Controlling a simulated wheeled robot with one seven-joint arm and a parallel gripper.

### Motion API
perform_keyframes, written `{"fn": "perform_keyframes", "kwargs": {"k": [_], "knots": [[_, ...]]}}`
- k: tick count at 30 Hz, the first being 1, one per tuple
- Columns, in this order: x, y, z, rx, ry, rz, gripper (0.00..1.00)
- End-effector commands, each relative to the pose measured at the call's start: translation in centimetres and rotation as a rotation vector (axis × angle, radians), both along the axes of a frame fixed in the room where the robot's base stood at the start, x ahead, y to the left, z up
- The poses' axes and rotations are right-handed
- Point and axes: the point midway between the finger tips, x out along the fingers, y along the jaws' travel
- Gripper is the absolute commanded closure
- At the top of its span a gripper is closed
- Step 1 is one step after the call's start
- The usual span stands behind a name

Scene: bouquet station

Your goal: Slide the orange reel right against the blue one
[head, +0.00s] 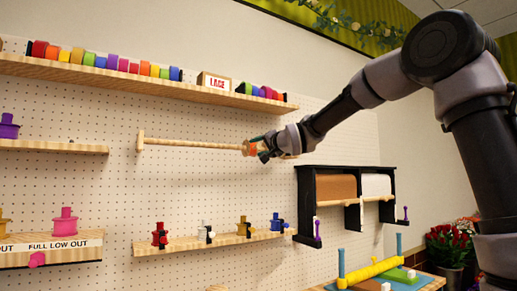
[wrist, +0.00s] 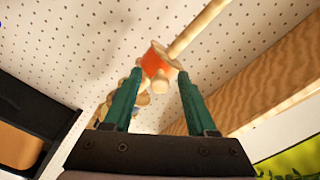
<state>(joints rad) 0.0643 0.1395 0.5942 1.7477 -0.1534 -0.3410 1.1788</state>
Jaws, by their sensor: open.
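The orange reel (head: 252,149) sits on a horizontal wooden dowel (head: 190,144) on the pegboard, near the dowel's right part. In the wrist view the orange reel (wrist: 156,60) has pale wooden flanges. My gripper (head: 259,147) is at the reel; its green fingers are open, one on each side of it in the wrist view (wrist: 159,76). I cannot tell whether they touch it. No blue reel shows clearly on the dowel; my gripper and wrist hide the dowel's right part. A small bluish patch shows behind the left finger in the wrist view.
A shelf (head: 150,82) with several coloured rolls runs above the dowel. A lower shelf (head: 215,241) holds several small coloured items. A black paper-roll rack (head: 305,200) stands right of and below my gripper. The pegboard left along the dowel is clear.

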Motion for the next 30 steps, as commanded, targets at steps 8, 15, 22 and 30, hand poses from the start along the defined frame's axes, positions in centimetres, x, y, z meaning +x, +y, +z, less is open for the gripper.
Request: {"fn": "perform_keyframes", "kwargs": {"k": [8, 15, 22, 30], "knots": [[0.1, 0.07, 0.01, 0.0, 0.0, 0.0, 0.47], [0.09, 0.04, 0.01, 0.0, 0.0, 0.0, 1.0], [0.1, 0.04, 0.0, 0.0, 0.0, 0.0, 1.0], [0.09, 0.04, -0.01, 0.0, 0.0, 0.0, 1.0]]}}
